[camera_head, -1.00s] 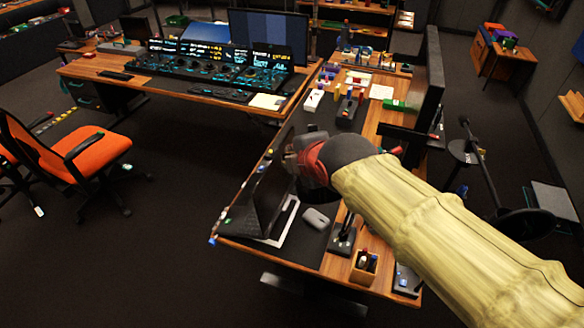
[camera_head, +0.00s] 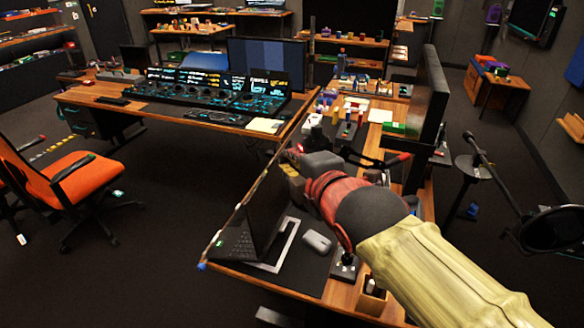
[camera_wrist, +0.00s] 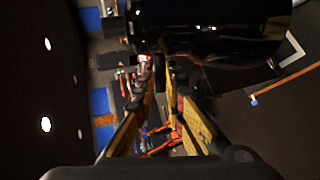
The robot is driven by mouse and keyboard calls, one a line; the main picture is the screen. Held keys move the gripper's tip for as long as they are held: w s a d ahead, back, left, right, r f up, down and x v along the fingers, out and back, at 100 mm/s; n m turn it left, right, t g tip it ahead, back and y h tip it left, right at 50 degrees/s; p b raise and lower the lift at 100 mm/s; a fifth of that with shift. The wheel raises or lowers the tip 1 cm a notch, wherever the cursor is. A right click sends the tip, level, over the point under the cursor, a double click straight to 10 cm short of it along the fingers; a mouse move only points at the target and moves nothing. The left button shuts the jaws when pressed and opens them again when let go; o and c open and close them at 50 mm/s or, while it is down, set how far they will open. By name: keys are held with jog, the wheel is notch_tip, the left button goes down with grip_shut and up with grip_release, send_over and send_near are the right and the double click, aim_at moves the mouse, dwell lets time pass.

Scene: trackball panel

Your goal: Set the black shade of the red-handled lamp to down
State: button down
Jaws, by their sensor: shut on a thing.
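My gripper (camera_head: 291,167) is over the near desk, above and beyond the open laptop. In the wrist view my gripper's two yellow-sided fingers (camera_wrist: 157,82) reach forward with a narrow gap at the tips. A small red piece (camera_wrist: 143,58), which looks like the lamp's handle, shows at the tips, and they appear shut on it. A large glossy black shade (camera_wrist: 212,27) fills the top of the wrist view, close to the fingers. In the head view my gripper and wrist hide most of the lamp, so I cannot tell the shade's tilt there.
The laptop (camera_head: 255,235) and a mouse (camera_head: 317,242) lie below my gripper. A large black monitor (camera_head: 428,100) stands right of it. The long console desk (camera_head: 150,105) is at the back left. An orange chair (camera_head: 72,180) stands left, with open floor between.

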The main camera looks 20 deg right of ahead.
dwell(0.4)
jog(key=c, duration=1.8)
grip_release()
jog(key=shift+c, duration=0.2)
jog(key=v, duration=1.2)
jog(key=shift+f, duration=0.1)
jog(key=s+d+f+m+g, duration=0.1)
jog(key=s+f+m+g, duration=0.1)
jog(key=f+m, duration=0.4)
jog(key=s+d+f+m+g+p, duration=0.1)
jog(key=s+f+m+g, duration=0.1)
jog(key=f+m, duration=0.4)
jog(key=s+d+f+m+g+h+p, duration=0.1)
jog(key=s+f+m+g, duration=0.2)
jog(key=f+m, duration=0.3)
jog(key=shift+f+m+g, duration=0.2)
jog(key=shift+m+g, duration=0.2)
jog(key=shift+g, duration=0.3)
